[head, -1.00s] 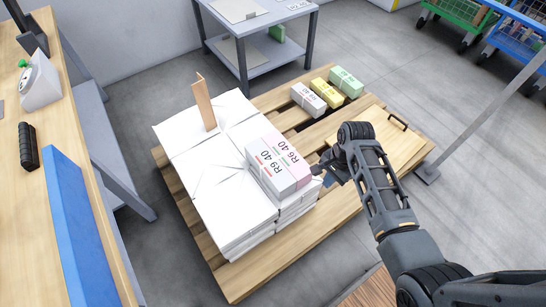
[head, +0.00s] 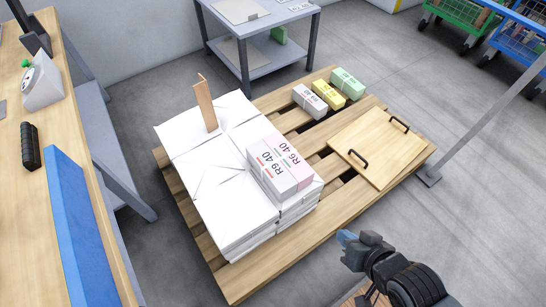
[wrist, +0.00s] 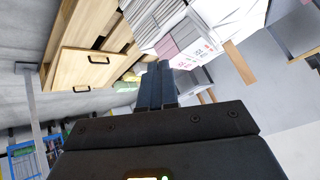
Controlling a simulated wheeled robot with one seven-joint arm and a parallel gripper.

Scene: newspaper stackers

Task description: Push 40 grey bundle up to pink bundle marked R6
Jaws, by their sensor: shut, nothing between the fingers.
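The grey bundle (head: 264,164), marked R9 40, lies on top of the white paper stacks at their right part. The pink bundle (head: 289,154), marked R6 40, lies right beside it, long side to long side, with no gap that I can see. The pink bundle also shows in the wrist view (wrist: 165,47), beyond my fingers. My gripper (wrist: 156,66) is shut and empty. In the head view it is out over the floor in front of the pallet, clear of both bundles.
The stacks (head: 232,208) stand on a wooden pallet (head: 250,284), with an upright wooden piece (head: 206,104) on them. Grey, yellow (head: 327,95) and green (head: 347,83) bundles lie at the pallet's back. A board with two handles (head: 378,146) lies at its right.

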